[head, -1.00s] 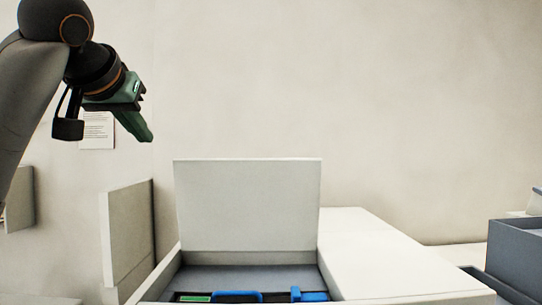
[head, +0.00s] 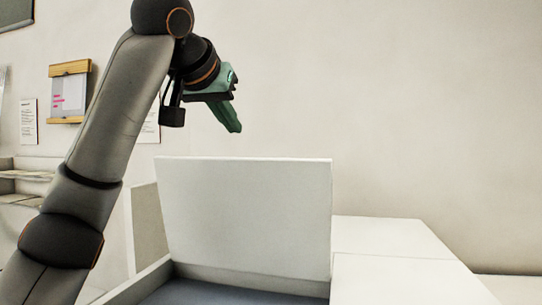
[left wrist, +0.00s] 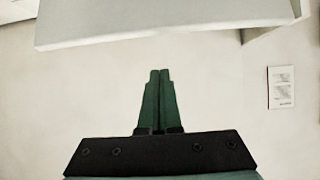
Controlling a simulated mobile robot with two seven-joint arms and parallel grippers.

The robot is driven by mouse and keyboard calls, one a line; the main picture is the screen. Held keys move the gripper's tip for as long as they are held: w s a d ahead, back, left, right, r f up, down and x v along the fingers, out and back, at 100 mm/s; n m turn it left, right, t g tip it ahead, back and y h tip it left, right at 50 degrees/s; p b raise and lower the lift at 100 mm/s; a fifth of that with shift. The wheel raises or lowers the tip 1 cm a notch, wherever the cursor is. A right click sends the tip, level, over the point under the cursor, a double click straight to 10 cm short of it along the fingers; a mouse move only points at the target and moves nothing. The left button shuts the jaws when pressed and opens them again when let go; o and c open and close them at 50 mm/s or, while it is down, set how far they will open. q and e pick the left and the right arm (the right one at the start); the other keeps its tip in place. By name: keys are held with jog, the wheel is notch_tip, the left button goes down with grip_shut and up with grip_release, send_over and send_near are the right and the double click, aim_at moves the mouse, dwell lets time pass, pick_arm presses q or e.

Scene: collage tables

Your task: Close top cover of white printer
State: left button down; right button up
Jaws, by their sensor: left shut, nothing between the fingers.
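The white printer (head: 400,277) stands in front of me at the lower middle and right of the head view. Its top cover (head: 245,215) is open and stands almost upright. My left gripper (head: 234,125) is above the cover's top edge, apart from it in the picture, with green fingers pointing down. In the left wrist view its fingers (left wrist: 159,85) are together with nothing between them. A pale slab-like edge (left wrist: 165,28), likely the cover, crosses the top of that view, beyond the fingertips. My right gripper is not seen.
A pale upright panel (head: 147,230) stands left of the cover. A wooden-edged board (head: 69,92) and paper notices (head: 29,121) hang on the wall. A shelf (head: 28,175) is at far left. The space above the printer's right side is clear.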

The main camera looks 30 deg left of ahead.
pick_arm(q)
jog(key=w+f+p, duration=0.1)
jog(key=w+f, duration=0.2)
jog(key=w+a+f+p, duration=0.1)
jog(key=w+f, duration=0.1)
jog(key=w, duration=0.1)
jog(key=shift+a+f, duration=0.15)
jog(key=shift+f, duration=0.25)
jog(key=shift+s+f, duration=0.25)
jog(key=shift+s, duration=0.15)
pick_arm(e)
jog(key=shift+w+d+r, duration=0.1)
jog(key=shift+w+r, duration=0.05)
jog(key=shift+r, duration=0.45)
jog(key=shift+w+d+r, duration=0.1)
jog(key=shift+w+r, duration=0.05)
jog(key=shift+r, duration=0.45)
